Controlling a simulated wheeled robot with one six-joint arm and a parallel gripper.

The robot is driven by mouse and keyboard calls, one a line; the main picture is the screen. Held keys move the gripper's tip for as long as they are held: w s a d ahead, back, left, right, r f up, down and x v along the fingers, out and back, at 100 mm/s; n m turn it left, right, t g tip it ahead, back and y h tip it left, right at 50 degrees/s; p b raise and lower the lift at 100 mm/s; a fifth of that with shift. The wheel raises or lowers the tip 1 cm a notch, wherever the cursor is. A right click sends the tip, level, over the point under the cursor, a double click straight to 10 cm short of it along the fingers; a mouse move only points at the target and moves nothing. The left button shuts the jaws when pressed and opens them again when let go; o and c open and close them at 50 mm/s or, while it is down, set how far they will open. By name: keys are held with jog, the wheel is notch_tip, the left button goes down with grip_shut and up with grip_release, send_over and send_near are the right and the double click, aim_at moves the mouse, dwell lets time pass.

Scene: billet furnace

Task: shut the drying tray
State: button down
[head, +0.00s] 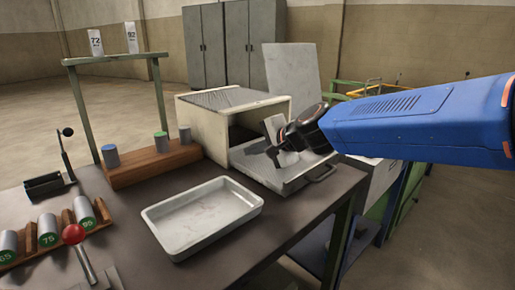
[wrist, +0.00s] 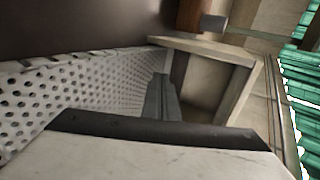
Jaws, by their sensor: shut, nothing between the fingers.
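The drying tray (head: 298,180) is a pale grey drawer pulled out of the front of a cream box (head: 232,105), with a bar handle (head: 322,174) on its outer edge. The box's opening shows dark behind it. My gripper (head: 272,156) is above the tray, inboard of the handle and near the opening. It is shut and holds nothing. In the wrist view, the grey fingers (wrist: 161,100) point toward the box's frame (wrist: 205,48), beside a perforated tray surface (wrist: 95,92). Whether they touch the tray is not clear.
An empty white pan (head: 203,216) lies on the dark table in front of the box. A wooden rack (head: 150,163) with several capped cylinders stands to the left. A red-knobbed lever (head: 74,236) is at the near left. A grey upright panel (head: 292,75) stands behind the box.

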aim_at(235, 156)
jog(key=x, duration=0.5)
jog(key=r+x, duration=0.1)
jog(key=x, duration=0.1)
jog(key=shift+w+a, duration=0.3)
jog(key=shift+a, duration=0.05)
jog(key=shift+w+a, duration=0.45)
jog(key=shift+w, duration=0.05)
jog(key=shift+a, duration=0.1)
jog(key=shift+w+a, duration=1.55)
jog(key=shift+w, duration=0.1)
